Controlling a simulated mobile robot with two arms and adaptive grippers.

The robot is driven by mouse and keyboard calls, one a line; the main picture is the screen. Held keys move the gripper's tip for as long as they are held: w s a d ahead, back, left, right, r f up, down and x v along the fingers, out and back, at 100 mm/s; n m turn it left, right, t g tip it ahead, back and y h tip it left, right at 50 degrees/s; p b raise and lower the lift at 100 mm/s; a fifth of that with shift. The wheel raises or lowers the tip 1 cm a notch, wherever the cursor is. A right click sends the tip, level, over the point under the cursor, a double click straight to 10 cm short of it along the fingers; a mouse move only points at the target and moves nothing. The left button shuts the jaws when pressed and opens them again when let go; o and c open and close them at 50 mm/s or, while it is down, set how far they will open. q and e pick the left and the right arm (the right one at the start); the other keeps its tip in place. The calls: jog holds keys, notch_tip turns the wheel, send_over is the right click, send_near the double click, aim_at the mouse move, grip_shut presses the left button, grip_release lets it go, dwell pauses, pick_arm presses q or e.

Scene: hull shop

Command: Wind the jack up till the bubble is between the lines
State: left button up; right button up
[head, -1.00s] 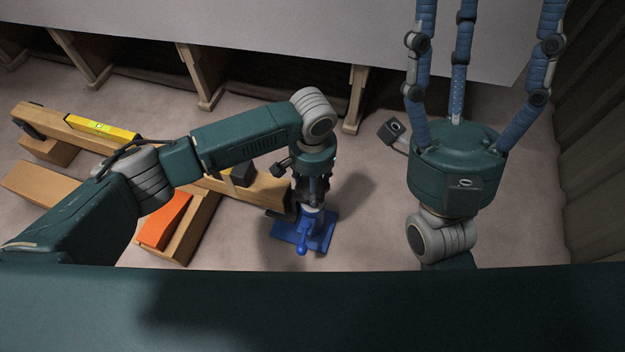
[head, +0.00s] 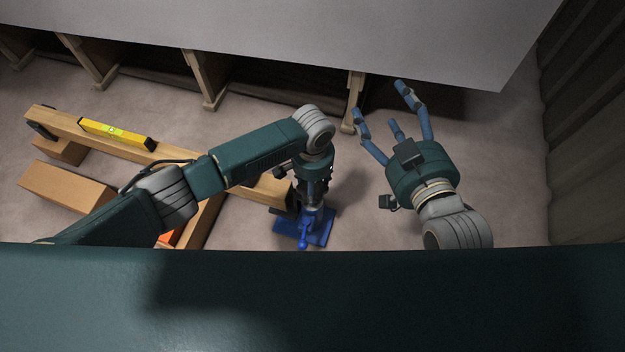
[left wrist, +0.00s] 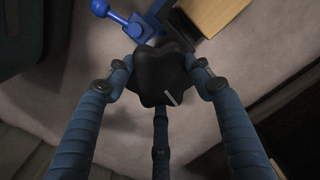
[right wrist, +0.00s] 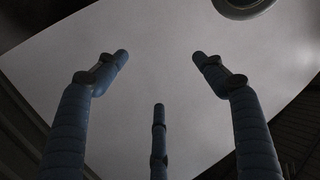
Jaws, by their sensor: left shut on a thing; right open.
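The blue jack (head: 318,236) stands on the floor at the right end of a long wooden beam (head: 62,124). Its black lobed knob (left wrist: 160,72), with a white mark, shows in the left wrist view. My left gripper (head: 314,192) is above the jack with its fingers shut around this knob. The head view mostly hides the knob behind my arm. A yellow spirit level (head: 135,139) lies on the beam; its green vial shows, but the bubble is too small to read. My right gripper (head: 385,108) is open and empty, right of the jack.
A wooden block (head: 65,188) and an orange piece (head: 168,239), partly hidden by my left arm, lie at the left. A large pale panel (head: 300,40) on wooden supports (head: 352,105) spans the back. A ribbed wall (head: 585,150) stands at the right. Floor right of the jack is clear.

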pick_arm(q)
jog(key=shift+w+d+r+m+p, duration=0.2)
jog(key=shift+w+r+m+p, duration=0.15)
jog(key=shift+m+p, duration=0.35)
jog(key=shift+f+m+p, duration=0.15)
jog(key=shift+m+p, duration=0.35)
jog(key=shift+m, duration=0.4)
pick_arm(e)
jog(key=s+d+f+g+h, duration=0.2)
jog(key=s+d+f+g, duration=0.2)
jog(key=s+f+g, duration=0.3)
notch_tip(320, 180, down, 5)
jog(key=shift+s+r, duration=0.2)
jog(key=shift+s, duration=0.8)
pick_arm(q)
jog(key=shift+s, duration=0.1)
jog(key=o, duration=1)
jog(key=shift+o, duration=0.7)
jog(key=shift+s+a+f, duration=0.1)
jog(key=shift+s, duration=0.05)
notch_tip(320, 180, up, 12)
